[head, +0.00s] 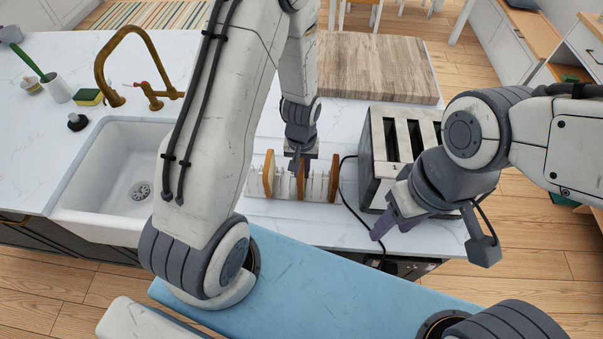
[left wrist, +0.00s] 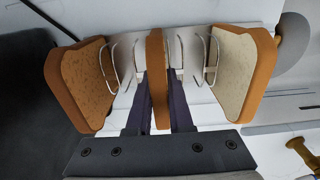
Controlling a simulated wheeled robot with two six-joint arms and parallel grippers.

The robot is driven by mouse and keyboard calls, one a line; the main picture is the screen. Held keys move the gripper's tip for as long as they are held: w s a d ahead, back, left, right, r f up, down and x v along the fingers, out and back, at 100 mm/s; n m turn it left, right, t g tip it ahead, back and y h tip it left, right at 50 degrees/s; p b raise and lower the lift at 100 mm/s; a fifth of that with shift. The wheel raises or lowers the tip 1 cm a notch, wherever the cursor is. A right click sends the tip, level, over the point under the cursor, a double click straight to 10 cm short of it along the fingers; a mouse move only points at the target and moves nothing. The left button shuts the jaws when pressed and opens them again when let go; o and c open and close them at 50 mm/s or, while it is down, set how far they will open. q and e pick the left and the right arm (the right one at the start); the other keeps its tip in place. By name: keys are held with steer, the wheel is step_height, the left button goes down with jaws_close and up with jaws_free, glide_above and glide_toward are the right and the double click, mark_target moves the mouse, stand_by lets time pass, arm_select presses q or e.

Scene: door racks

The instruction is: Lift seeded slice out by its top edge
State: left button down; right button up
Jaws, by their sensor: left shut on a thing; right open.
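The left slice (left wrist: 86,82) shows a speckled, seeded-looking face; the right slice (left wrist: 240,76) shows a paler one with faint specks. The middle slice still stands among the wires (left wrist: 205,58). My right gripper (head: 432,238) is open and empty near the front counter edge.
A toaster (head: 378,160) with dark slots stands right of the rack, its black cord (head: 343,185) running between them. A wooden board (head: 375,68) lies behind. A white sink (head: 118,170) with a brass tap (head: 125,65) is at the left.

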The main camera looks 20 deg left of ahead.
arm_select(q)
step_height(320, 180, up, 9)
steer(key=shift+r+b, duration=0.1)
steer(key=shift+b, duration=0.9)
steer(key=shift+r, duration=0.35)
steer(key=shift+r+p, duration=0.65)
steer(key=shift+r, duration=0.15)
step_height(320, 180, up, 8)
steer(key=p, duration=0.7)
